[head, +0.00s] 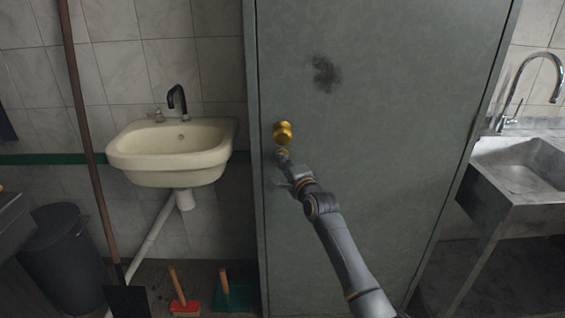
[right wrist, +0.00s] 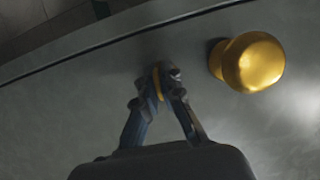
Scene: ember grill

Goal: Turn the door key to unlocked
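The grey door (head: 370,190) is closed and fills the middle of the head view. A round brass knob (head: 283,132) sits near its left edge; it also shows at the upper right of the right wrist view (right wrist: 252,62). Just below the knob is a small brass lock plate (head: 282,152), mostly covered by my gripper. My right gripper (head: 284,158) is at this lock. In the right wrist view its fingertips (right wrist: 165,76) come together over the yellow lock ring (right wrist: 157,83). The door key is hidden between the fingertips, so its angle cannot be told. My left gripper is not in view.
A cream washbasin (head: 172,150) hangs on the tiled wall left of the door. A dark bin (head: 66,255), a long-handled tool (head: 86,150) and small brushes (head: 184,304) stand below. A grey sink (head: 520,175) is at the right.

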